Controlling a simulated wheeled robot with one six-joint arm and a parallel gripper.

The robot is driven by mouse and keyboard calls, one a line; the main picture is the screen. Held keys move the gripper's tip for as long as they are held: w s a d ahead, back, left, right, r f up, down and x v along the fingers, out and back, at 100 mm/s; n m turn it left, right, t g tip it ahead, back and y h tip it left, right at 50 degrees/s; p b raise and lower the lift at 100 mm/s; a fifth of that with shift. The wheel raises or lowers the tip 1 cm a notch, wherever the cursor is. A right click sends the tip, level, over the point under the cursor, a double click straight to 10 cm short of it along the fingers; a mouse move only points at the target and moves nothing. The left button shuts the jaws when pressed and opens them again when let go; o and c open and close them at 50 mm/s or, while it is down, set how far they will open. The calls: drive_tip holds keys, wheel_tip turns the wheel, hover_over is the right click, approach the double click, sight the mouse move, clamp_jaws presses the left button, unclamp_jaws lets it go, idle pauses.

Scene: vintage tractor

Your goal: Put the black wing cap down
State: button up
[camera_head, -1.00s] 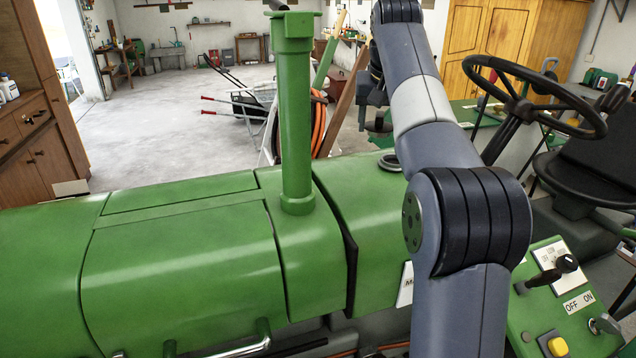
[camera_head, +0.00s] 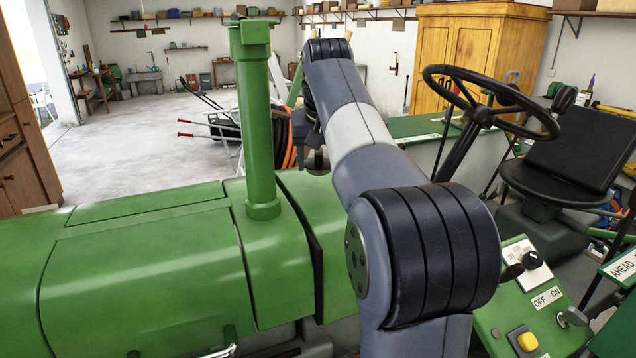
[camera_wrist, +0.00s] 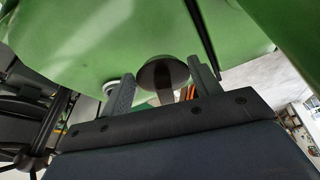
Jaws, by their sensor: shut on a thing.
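The black wing cap (camera_wrist: 162,74) shows in the wrist view as a dark round disc with a wing, between the fingers of my gripper (camera_wrist: 164,86). My gripper is shut on it. In the head view the gripper (camera_head: 308,125) is small and partly hidden behind my own arm, above the far part of the green hood. A dark shape below it there looks like the cap (camera_head: 317,157). A pale ring, likely a filler neck (camera_wrist: 113,87), lies on the green body beside the left finger in the wrist view. I cannot tell whether the cap touches anything below.
The tractor's green hood (camera_head: 150,260) fills the lower left, with an upright exhaust stack (camera_head: 258,130) left of my gripper. The steering wheel (camera_head: 490,105), black seat (camera_head: 570,150) and switch panel (camera_head: 530,300) are at right. A handcart (camera_head: 215,125) stands on open floor behind.

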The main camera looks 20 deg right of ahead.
sight(321, 169)
drive_tip(key=shift+f, duration=2.3)
drive_tip(key=shift+f, duration=0.15)
drive_tip(key=o, duration=1.6)
drive_tip(key=shift+r, duration=0.35)
drive_tip(key=v, duration=1.1)
drive_tip(key=shift+s+r+p, duration=0.2)
drive_tip(key=shift+r+p, duration=0.1)
